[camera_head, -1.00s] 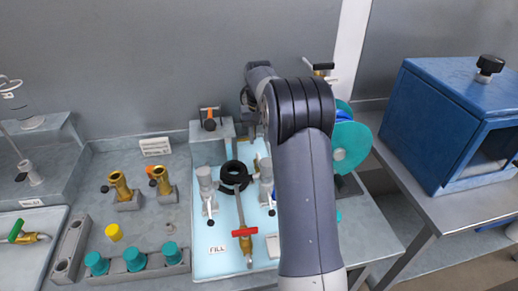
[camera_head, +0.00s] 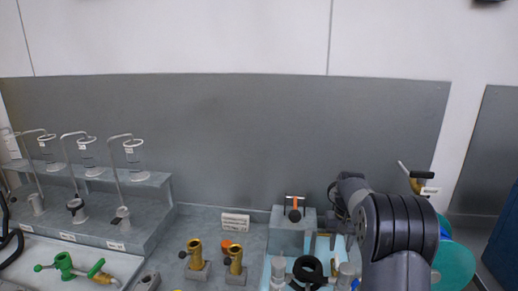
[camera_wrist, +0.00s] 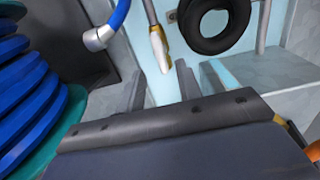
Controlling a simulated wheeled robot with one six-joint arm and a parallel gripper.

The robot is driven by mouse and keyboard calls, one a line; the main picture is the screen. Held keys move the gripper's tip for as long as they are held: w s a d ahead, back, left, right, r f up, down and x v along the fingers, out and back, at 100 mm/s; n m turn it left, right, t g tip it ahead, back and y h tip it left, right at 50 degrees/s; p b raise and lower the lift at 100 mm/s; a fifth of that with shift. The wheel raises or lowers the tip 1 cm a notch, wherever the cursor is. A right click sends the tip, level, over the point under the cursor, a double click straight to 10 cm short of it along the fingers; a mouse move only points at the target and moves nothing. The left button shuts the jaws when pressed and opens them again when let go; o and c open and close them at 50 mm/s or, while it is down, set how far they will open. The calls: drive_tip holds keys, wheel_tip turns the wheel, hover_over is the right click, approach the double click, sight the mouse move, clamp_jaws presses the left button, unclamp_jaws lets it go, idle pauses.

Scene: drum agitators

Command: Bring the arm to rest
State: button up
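My arm reaches up from the lower right of the head view, its dark-banded elbow in front and its far end bent down behind. My gripper (camera_wrist: 170,85) shows in the wrist view as a dark body with two grey fingers standing apart. I see nothing held between them. Beyond the fingers are a light blue tray surface, a white-tipped rod (camera_wrist: 159,50) and a black ring (camera_wrist: 215,22). The black ring also shows in the head view (camera_head: 308,270). The fingertips are hidden in the head view.
Blue and teal discs (camera_wrist: 28,95) stand close at the left in the wrist view; a teal disc (camera_head: 455,265) shows at the right in the head view. Brass fittings (camera_head: 194,255) and a rack of stands (camera_head: 150,182) are to the left. A grey wall panel (camera_head: 230,140) stands behind.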

sight(338, 260)
wheel_tip(338, 260, down, 6)
drive_tip(key=shift+r, duration=0.25)
